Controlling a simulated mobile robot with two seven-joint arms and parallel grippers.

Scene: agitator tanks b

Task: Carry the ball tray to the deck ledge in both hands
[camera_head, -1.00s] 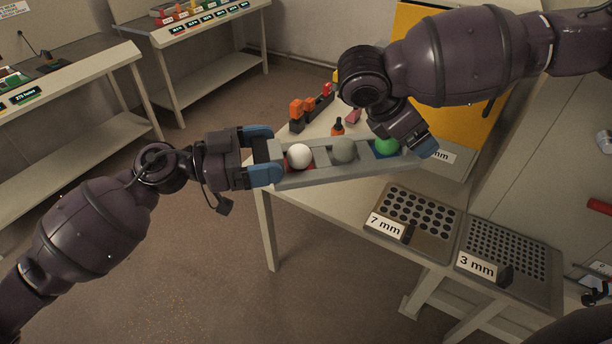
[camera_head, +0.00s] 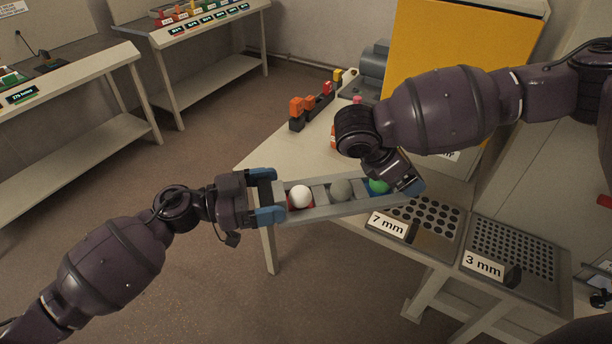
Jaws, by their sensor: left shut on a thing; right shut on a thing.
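The ball tray (camera_head: 330,212) is a long grey tray held in the air between my two grippers, in front of the table's front edge. It carries a white ball (camera_head: 300,196) over red at the left, a grey ball (camera_head: 341,190) in the middle and a green ball (camera_head: 379,185) over blue at the right. My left gripper (camera_head: 268,198) is shut on the tray's left end. My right gripper (camera_head: 408,190) is shut on its right end, and its wrist partly hides that end. I cannot tell which surface is the deck ledge.
A pale table (camera_head: 270,150) stands behind the tray, with orange and dark blocks (camera_head: 298,112) on it. Perforated trays marked 7 mm (camera_head: 430,243) and 3 mm (camera_head: 525,262) lie at the right. A yellow panel (camera_head: 440,45) rises behind. Open floor (camera_head: 200,270) is at lower left.

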